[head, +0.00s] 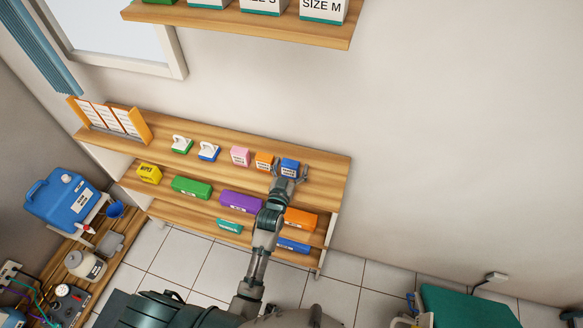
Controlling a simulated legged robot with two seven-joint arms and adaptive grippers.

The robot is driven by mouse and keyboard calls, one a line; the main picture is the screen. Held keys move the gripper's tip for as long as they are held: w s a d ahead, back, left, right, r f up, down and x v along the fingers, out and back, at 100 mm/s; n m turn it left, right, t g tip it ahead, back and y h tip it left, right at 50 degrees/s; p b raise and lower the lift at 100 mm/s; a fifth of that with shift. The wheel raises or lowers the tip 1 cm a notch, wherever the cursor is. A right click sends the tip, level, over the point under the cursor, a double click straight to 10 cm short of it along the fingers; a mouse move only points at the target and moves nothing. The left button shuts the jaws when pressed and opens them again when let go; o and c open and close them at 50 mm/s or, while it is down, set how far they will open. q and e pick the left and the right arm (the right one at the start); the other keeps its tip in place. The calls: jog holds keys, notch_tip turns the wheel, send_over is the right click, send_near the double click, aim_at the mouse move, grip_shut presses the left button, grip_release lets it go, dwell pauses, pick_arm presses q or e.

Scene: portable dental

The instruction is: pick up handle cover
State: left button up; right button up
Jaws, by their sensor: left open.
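A small blue box (290,163) with a white label stands on the top board of the wooden shelf (326,174), near its right end. The label is too small to read, so I cannot tell for sure that it is the handle cover. My left gripper (290,170) is open at the blue box, with one finger on each side of it. I cannot tell whether the fingers touch it. The gripper hides the box's lower part. My right gripper is not in view.
An orange box (263,160) stands close left of the gripper, then a pink box (240,156) and two white-topped items. Lower boards hold a purple box (240,202), a green box (191,187) and an orange box (300,219). The board's right end is clear.

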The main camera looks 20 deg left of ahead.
pick_arm(q)
jog(key=shift+a, duration=0.3)
jog(key=c, duration=1)
jog(key=shift+o, duration=0.2)
jog(key=shift+d+r, duration=0.1)
jog(key=shift+d, duration=0.05)
